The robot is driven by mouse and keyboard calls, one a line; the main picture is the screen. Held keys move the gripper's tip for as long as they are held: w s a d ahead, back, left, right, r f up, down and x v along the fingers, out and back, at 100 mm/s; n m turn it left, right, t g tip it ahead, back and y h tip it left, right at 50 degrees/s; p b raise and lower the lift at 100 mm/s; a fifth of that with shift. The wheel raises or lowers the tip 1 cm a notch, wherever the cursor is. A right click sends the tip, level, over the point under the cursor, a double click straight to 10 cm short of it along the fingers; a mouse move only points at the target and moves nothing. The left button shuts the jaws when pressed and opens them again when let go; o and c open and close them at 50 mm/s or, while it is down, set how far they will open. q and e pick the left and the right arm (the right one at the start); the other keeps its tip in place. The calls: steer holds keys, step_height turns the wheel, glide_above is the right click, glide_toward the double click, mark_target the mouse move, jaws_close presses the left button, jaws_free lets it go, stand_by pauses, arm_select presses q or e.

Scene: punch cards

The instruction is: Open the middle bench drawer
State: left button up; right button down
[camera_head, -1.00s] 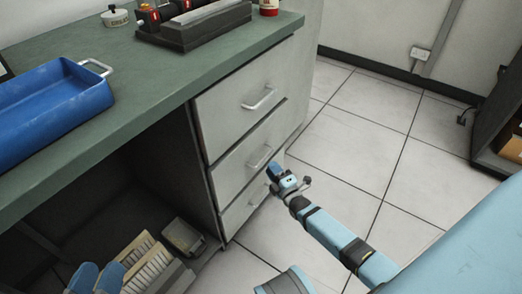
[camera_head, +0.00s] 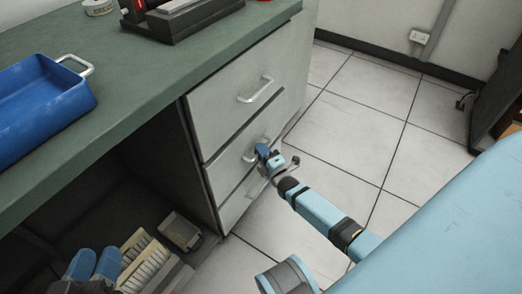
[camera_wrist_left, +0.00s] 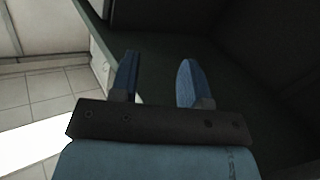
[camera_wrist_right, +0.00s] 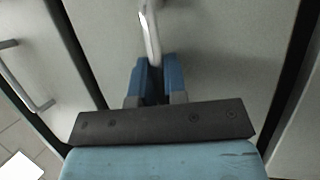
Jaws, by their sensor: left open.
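The bench has a stack of three pale grey drawers. The middle drawer (camera_head: 228,172) looks flush with its neighbours. Its silver handle (camera_wrist_right: 150,35) runs down between the fingers of my right gripper (camera_wrist_right: 158,82) in the right wrist view. Those fingers are close together on the bar. In the head view, my right gripper (camera_head: 264,153) is at the middle drawer's handle and covers part of it.
The top drawer (camera_head: 240,95) and bottom drawer (camera_head: 240,200) look shut. A blue tray (camera_head: 45,115) sits on the green bench top (camera_head: 130,65). Brushes (camera_head: 145,265) and a small box (camera_head: 180,232) are under the bench. The tiled floor (camera_head: 345,130) before the drawers is clear.

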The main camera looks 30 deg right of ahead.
arm_select(q)
step_height(320, 180, up, 10)
steer(key=n+t+p, duration=0.1)
steer(key=t+p, duration=0.3)
steer(key=p, duration=0.3)
steer(key=shift+w+a+f+g+y+p, duration=0.1)
steer(key=shift+a+f+g+y+p, duration=0.3)
steer(key=shift+f, duration=0.35)
steer(key=shift+s+a+f+g+y+p, duration=0.1)
steer(key=shift+a+f+g+y+p, duration=0.2)
steer(key=shift+f+p, duration=0.4)
steer(key=shift+w+a+f+g+y+p, duration=0.1)
steer(key=shift+a+f+g+y+p, duration=0.3)
steer(key=shift+f, duration=0.45)
arm_select(e)
steer(key=s+d, duration=0.3)
steer(key=s, duration=0.6)
steer(key=s+d, duration=0.4)
steer(key=s, duration=0.5)
steer(key=s+d, duration=0.4)
steer(key=s, duration=0.5)
steer(key=shift+s+d, duration=0.25)
steer(key=shift+s, duration=0.1)
arm_select(q)
steer(key=shift+a, duration=0.1)
arm_select(e)
steer(key=c, duration=1.4)
jaws_free()
steer(key=shift+c, duration=0.2)
